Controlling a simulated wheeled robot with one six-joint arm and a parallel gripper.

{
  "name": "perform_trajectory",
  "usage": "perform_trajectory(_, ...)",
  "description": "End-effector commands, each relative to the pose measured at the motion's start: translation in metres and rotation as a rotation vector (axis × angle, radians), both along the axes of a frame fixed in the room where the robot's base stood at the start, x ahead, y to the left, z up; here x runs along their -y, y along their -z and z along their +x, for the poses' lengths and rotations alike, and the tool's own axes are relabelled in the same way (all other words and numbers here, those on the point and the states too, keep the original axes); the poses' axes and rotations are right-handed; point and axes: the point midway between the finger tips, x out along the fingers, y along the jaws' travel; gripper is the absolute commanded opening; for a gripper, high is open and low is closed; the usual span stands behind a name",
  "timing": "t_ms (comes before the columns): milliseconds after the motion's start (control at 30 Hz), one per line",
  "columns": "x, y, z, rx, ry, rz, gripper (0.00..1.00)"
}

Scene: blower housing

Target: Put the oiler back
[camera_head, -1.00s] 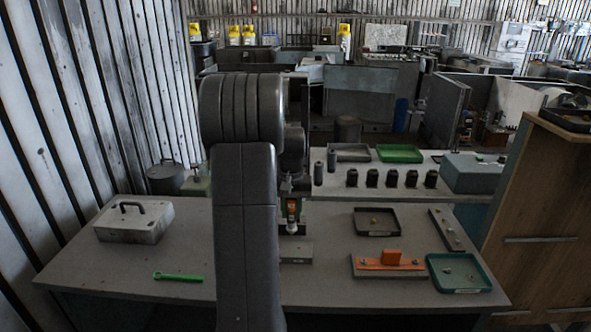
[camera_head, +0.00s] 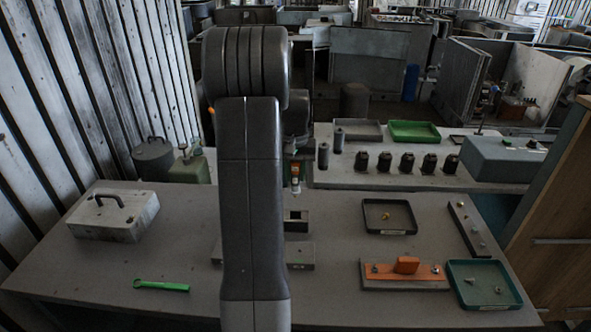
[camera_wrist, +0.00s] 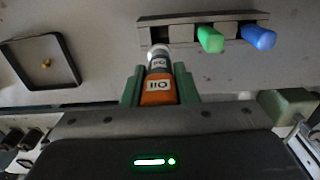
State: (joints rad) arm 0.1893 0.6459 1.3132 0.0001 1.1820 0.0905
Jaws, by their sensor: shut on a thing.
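The oiler (camera_wrist: 159,80) is orange and grey with a pale tip and an "OIL" label. In the wrist view my gripper (camera_wrist: 160,88) is shut around it with green fingers on both sides. A long grey holder (camera_wrist: 190,18) lies past its tip, with a green-handled item (camera_wrist: 210,40) and a blue-handled item (camera_wrist: 260,37) at it. The oiler's tip overlaps the holder's left end in that view; I cannot tell the gap in depth. In the head view the gripper (camera_head: 295,168) is over the bench, tip down, with my arm hiding part of the holder (camera_head: 300,257).
A black tray (camera_head: 392,230), an orange fixture (camera_head: 405,268) and a green tray (camera_head: 485,300) are at right. A green wrench (camera_head: 161,286) and a grey case (camera_head: 113,217) are at left, with bare bench between.

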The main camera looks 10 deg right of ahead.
Motion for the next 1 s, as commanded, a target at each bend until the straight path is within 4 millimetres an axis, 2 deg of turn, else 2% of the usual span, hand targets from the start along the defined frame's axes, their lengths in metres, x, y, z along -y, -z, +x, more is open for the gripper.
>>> perform_trajectory(200,0.000,0.030,0.000,-0.001,0.000,0.000,0.00)
perform_trajectory(500,0.000,0.061,0.000,-0.001,0.000,0.000,0.00)
perform_trajectory(1000,0.000,0.067,0.000,-0.001,0.000,0.000,0.00)
